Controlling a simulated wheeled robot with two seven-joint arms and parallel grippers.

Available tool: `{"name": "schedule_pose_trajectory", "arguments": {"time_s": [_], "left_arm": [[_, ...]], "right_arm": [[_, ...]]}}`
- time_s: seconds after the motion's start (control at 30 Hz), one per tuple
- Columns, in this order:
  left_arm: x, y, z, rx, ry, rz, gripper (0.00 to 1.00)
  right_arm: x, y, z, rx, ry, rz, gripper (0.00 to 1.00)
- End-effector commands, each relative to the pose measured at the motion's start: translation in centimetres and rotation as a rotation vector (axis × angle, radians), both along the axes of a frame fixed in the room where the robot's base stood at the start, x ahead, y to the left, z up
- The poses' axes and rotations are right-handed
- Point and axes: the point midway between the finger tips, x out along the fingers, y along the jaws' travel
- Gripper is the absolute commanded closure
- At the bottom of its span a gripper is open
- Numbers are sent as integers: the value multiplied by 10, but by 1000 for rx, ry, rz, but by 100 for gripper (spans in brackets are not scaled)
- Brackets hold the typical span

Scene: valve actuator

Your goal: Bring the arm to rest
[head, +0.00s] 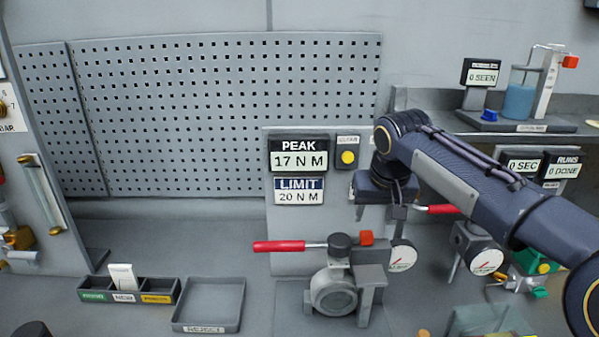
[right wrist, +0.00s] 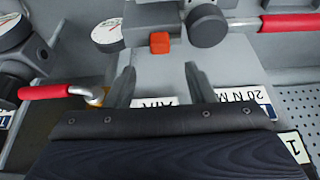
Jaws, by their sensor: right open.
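My right arm comes in from the right in the head view and bends down at its wrist in front of the display panel. My right gripper (head: 398,207) points down there, above and behind the valve actuator (head: 335,290). In the right wrist view the two fingers of my right gripper (right wrist: 161,82) stand apart with nothing between them. The actuator has a long red handle (head: 280,246) pointing left and a small orange-red block (head: 366,238) on its right side. The block also shows beyond the fingers in the right wrist view (right wrist: 159,43). My left gripper does not show.
The panel reads PEAK 17 N M (head: 298,160) and LIMIT 20 N M (head: 298,196), with a yellow button (head: 348,157) beside it. Gauges (head: 486,261) and another red handle (head: 440,209) sit under my right arm. A reject tray (head: 238,315) and a three-part bin (head: 88,296) stand left.

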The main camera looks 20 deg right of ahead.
Motion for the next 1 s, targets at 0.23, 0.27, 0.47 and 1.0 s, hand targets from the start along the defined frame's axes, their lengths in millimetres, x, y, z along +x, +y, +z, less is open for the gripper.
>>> {"name": "schedule_pose_trajectory", "arguments": {"time_s": [0.23, 0.27, 0.47, 1.0], "left_arm": [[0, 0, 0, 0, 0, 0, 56], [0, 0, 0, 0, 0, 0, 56], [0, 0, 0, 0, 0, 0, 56], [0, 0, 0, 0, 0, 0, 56]], "right_arm": [[-56, 6, -14, 56, -11, 55, 51], [-71, 9, -19, 73, -14, 69, 51], [-174, 40, -73, 214, -59, 139, 51], [-262, 91, -152, 374, -130, 164, 51]]}}
